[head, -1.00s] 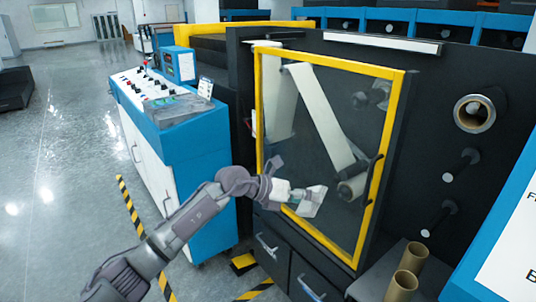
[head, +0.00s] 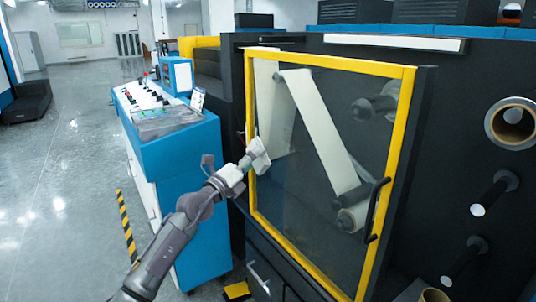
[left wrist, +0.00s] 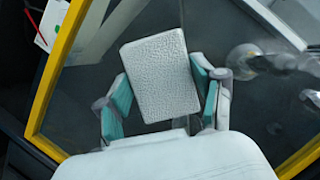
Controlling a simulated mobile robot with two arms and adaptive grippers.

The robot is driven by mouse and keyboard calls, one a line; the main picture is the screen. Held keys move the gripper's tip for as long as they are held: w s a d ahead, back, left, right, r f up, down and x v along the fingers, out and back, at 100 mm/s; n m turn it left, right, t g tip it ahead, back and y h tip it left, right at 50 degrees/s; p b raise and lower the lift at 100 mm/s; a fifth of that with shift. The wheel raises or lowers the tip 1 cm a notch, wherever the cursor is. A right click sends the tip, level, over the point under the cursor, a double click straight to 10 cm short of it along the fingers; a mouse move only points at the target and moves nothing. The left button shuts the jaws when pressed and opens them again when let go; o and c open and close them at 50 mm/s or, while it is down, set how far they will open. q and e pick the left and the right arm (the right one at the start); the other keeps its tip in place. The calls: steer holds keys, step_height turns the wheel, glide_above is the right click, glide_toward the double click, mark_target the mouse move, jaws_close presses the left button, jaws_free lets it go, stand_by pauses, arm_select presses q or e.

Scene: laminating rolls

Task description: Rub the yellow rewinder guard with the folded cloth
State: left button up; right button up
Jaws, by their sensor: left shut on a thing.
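The yellow rewinder guard (head: 409,120) is a yellow frame around a clear panel on the dark machine; its handle is at the right side. My left gripper (head: 249,163) is at the guard's left edge, about mid-height. It is shut on the folded cloth (head: 260,154), a pale, textured pad. In the left wrist view the cloth (left wrist: 160,77) sits between the two teal-padded fingers, in front of the clear panel, with the yellow frame (left wrist: 60,68) to its left. I cannot tell whether the cloth touches the guard. My right gripper is not in view.
A blue and white control console (head: 178,150) stands left of the guard, close to my left arm. Dark shafts and a roll core (head: 512,125) stick out at the right. Behind the panel a white web (head: 320,130) runs down to a roller.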

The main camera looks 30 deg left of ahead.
mark_target(283, 145)
arm_select(q)
steer(key=shift+w+r, duration=0.1)
steer(key=shift+w, duration=0.4)
steer(key=shift+w+d, duration=0.3)
steer(key=shift+w, duration=0.15)
steer(key=shift+w+d+b, duration=0.2)
steer(key=shift+w+d, duration=0.1)
steer(key=shift+w, duration=0.35)
steer(key=shift+w+d+b, duration=0.2)
steer(key=shift+w+d, duration=0.05)
steer(key=shift+w, duration=0.45)
steer(key=shift+w+d+b, duration=0.2)
steer(key=shift+w+d, duration=0.1)
steer(key=shift+w, duration=0.35)
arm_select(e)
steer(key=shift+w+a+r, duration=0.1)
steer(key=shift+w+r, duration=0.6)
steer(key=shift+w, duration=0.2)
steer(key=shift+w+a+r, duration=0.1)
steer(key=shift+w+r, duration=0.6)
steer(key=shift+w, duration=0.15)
arm_select(q)
steer(key=shift+w+d, duration=0.3)
steer(key=shift+w, duration=0.5)
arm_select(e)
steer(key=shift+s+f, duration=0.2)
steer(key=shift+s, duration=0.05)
